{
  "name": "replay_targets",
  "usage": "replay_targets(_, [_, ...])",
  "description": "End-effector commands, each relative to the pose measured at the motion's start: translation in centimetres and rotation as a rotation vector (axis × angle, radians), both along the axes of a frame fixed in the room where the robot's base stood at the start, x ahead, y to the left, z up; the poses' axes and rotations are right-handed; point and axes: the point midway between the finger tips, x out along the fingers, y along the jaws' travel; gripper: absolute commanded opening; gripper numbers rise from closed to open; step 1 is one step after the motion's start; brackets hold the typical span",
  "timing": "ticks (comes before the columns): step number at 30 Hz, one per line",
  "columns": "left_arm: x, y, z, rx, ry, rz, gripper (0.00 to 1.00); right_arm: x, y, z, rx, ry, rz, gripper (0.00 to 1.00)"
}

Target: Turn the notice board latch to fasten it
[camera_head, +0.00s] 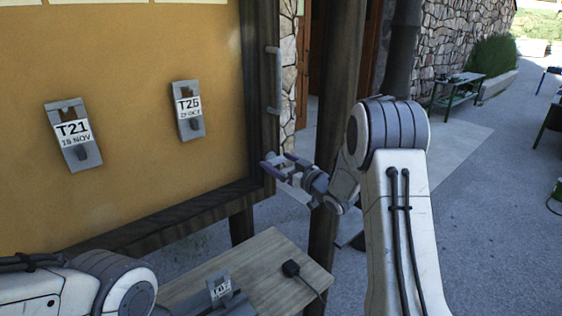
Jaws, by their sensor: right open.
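The notice board (130,190) has a yellow-brown face in a dark wooden frame and fills the left of the view. A grey upright bar handle (275,80) sits on the frame's right side. I cannot make out a separate latch for certain; the area by my gripper is small and partly covered. My right gripper (274,161) is open at the frame's lower right edge, below the handle. I cannot tell whether its fingers touch anything.
Two grey tag holders, T21 (72,133) and T26 (189,112), are on the board. A dark post (330,140) stands behind my right gripper.

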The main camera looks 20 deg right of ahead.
Motion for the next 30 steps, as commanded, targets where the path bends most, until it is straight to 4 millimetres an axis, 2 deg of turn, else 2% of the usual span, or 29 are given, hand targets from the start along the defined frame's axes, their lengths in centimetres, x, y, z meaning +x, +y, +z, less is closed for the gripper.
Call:
replay_targets(1, [0.0, 0.0, 0.0, 0.000, 0.000, 0.000, 0.00, 0.0, -0.1, 0.0, 0.000, 0.000, -0.001, 1.00])
replay_targets(2, [0.0, 0.0, 0.0, 0.000, 0.000, 0.000, 0.00, 0.0, -0.1, 0.0, 0.000, 0.000, -0.001, 0.92])
replay_targets(6, [0.0, 0.0, 0.0, 0.000, 0.000, 0.000, 0.00, -0.1, -0.1, 0.0, 0.000, 0.000, -0.001, 0.39])
replay_targets(8, [0.0, 0.0, 0.0, 0.000, 0.000, 0.000, 0.00, -0.1, -0.1, 0.0, 0.000, 0.000, -0.001, 0.19])
replay_targets(14, [0.0, 0.0, -0.4, 0.000, 0.000, 0.001, 0.00, -0.1, -0.3, -0.1, -0.010, -0.005, -0.004, 0.19])
replay_targets(19, [0.0, 0.0, -1.7, 0.000, 0.000, 0.002, 0.00, 0.0, -0.2, -0.3, -0.060, -0.023, -0.005, 0.19])
replay_targets(30, [0.0, 0.0, -7.4, 0.000, 0.000, 0.002, 0.00, -0.1, 0.0, -0.8, -0.327, -0.123, -0.004, 0.19])
